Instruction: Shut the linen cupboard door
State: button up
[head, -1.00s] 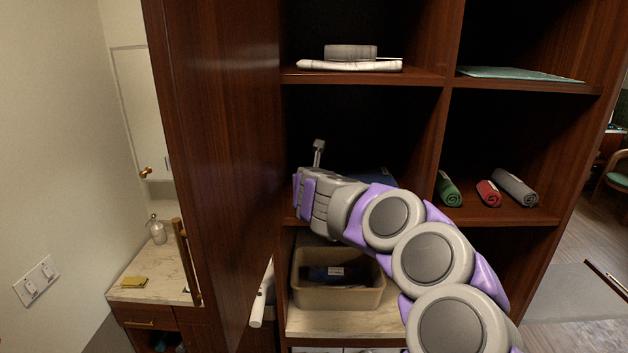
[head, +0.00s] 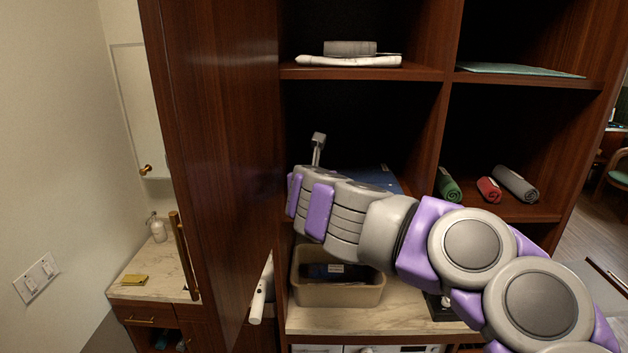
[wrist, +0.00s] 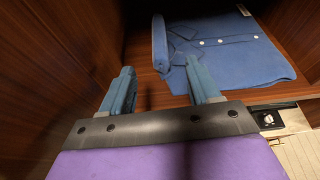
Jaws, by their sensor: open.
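The linen cupboard door (head: 215,130) stands open in the head view, a tall dark wood panel seen nearly edge-on at the cupboard's left. Its long brass handle (head: 184,255) is on the far left side. My arm reaches from the lower right across the cupboard front, its end near the door's inner face. Whether it touches the door cannot be told. In the wrist view my gripper (wrist: 160,88) is open and empty, its two blue-grey fingers apart. Dark wood lies to its left, and a folded blue garment (wrist: 225,55) lies on the shelf beyond.
A tan bin (head: 340,292) stands on the marble shelf below my arm. Rolled green, red and grey towels (head: 490,189) lie in the right compartment. Folded linen (head: 348,60) is on the upper shelf. A marble counter (head: 150,275) and wall are left of the door.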

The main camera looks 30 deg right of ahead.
aim_at(213, 65)
jog(key=k, duration=1)
